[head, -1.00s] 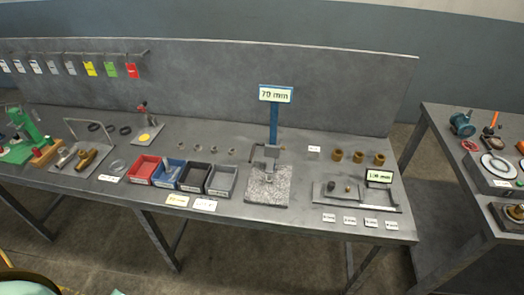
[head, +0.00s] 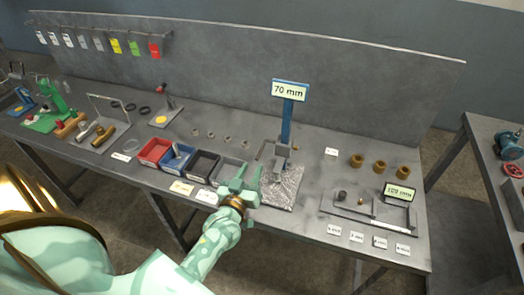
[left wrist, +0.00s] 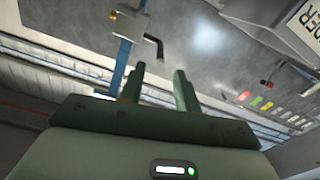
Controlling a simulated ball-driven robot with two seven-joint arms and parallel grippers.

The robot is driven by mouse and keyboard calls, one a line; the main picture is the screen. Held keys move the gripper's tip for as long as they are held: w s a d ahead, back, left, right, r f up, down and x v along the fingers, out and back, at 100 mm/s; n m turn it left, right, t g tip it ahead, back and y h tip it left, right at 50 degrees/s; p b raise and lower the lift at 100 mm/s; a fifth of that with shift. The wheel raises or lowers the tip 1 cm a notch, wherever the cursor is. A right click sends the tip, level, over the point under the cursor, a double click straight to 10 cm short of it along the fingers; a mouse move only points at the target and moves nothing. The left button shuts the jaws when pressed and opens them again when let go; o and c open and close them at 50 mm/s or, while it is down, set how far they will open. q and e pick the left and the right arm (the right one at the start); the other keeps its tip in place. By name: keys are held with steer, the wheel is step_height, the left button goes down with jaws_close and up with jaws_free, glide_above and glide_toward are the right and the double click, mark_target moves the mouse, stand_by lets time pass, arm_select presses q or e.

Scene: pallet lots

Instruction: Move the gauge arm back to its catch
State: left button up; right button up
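The gauge stand has a blue post (head: 287,120) with a "70 mm" sign (head: 290,91) on top and a speckled stone-like base plate (head: 284,190). A grey block (head: 277,155) sits low on the post, with what looks like the thin gauge arm (head: 262,149) at its left side. In the left wrist view the blue post (left wrist: 121,62) shows, with a dark bent arm (left wrist: 156,45) beside it. The catch cannot be made out. My left gripper (head: 241,178) is open and empty, just left of the base plate; its two fingers show apart (left wrist: 160,82). My right gripper is not in view.
Red (head: 154,151), blue, black and grey bins stand left of the gripper. A tray with a "109 mm" sign (head: 399,194) and several brass cylinders (head: 380,166) lie to the right. Small label cards line the bench's front edge. A second bench stands at far right.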

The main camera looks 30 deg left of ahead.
mark_target(265, 143)
arm_select(q)
steer(key=b+x, duration=0.1)
steer(key=x, duration=0.7)
steer(key=shift+w+f, duration=0.15)
steer(key=shift+w, duration=0.15)
steer(key=shift+w+a+b, duration=0.15)
steer(key=shift+w+b, duration=0.15)
steer(key=shift+w, duration=0.1)
jaws_close()
